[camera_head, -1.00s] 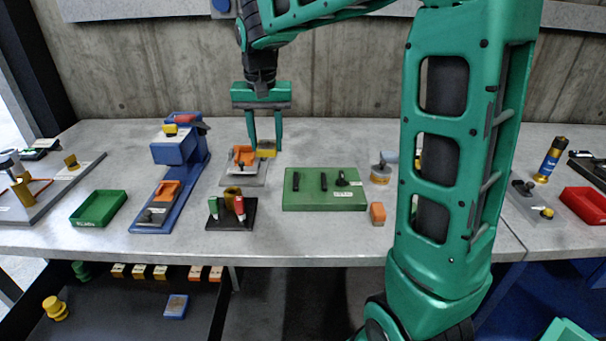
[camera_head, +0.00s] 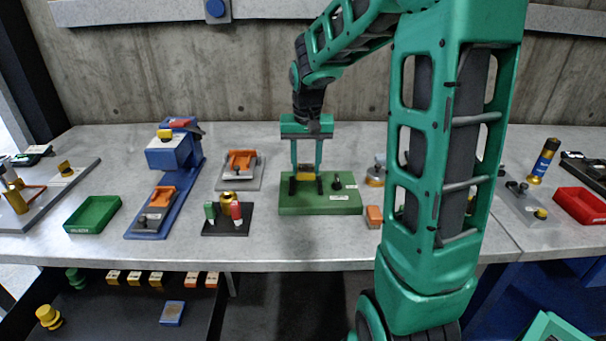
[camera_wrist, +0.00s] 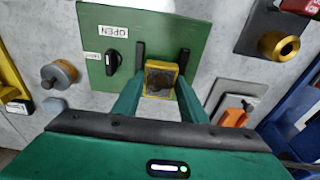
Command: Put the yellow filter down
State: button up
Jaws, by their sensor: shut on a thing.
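My gripper (camera_head: 306,180) is shut on the yellow filter (camera_wrist: 161,79), a small frame with a dark middle. The filter is also visible between the fingers in the head view (camera_head: 305,171). They are over the green board (camera_head: 290,207), at its left part. In the wrist view the filter sits between two upright black posts (camera_wrist: 140,56) on the board (camera_wrist: 130,20). I cannot tell whether the filter touches the board. A black knob (camera_head: 336,182) stands to the right on the board, beside an "OPEN" label in the wrist view (camera_wrist: 113,31).
To the left are a grey plate with an orange clamp (camera_head: 241,162) and a black stand with green and red pieces (camera_head: 227,219). An orange block (camera_head: 374,216) and a round grey-orange part (camera_head: 375,176) lie to the right. Bare table shows in front of the board.

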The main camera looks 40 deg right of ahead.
aim_at(306, 170)
jog(key=shift+f, duration=1.45)
jog(key=shift+f, duration=0.2)
jog(key=shift+s+f, duration=0.15)
jog(key=shift+f, duration=0.1)
